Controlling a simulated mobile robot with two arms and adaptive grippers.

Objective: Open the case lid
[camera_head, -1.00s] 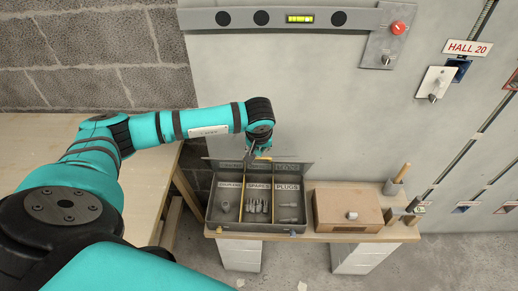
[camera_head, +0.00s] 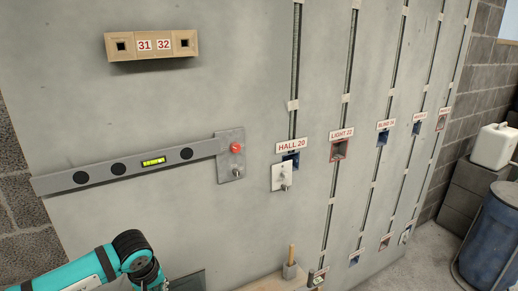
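The case is almost wholly below the picture now. A dark grey upright panel (camera_head: 188,283) at the bottom edge looks like the top of its raised lid, standing against the wall. My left arm comes in at the bottom left, and its black wrist is just left of that panel. The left gripper's fingers are cut off by the bottom edge, so I cannot see whether they touch the lid. My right gripper is out of view.
A grey wall carries a spirit-level bar (camera_head: 120,166), a red button plate (camera_head: 231,155), a wooden block marked 31 and 32 (camera_head: 153,45), and conduits with labelled boxes such as HALL 20 (camera_head: 290,147). A tool holder (camera_head: 290,270) stands low. A blue barrel (camera_head: 492,240) is at right.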

